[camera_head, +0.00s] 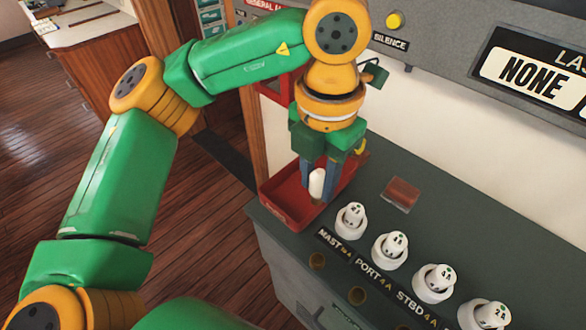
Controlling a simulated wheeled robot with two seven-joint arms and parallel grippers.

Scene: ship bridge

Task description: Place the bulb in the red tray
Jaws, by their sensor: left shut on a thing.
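My left gripper (317,178) points down over the right part of the red tray (289,215). It is shut on a small white bulb (317,183) with a brownish base at its lower end. The bulb is upright between the fingers. I cannot tell whether its base touches the tray floor. The red tray sits at the left end of the dark green counter, and my gripper hides part of its far side. My right gripper is not in view.
A grey panel with a yellow SILENCE button (394,20) overhangs the back. Wooden floor lies left.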

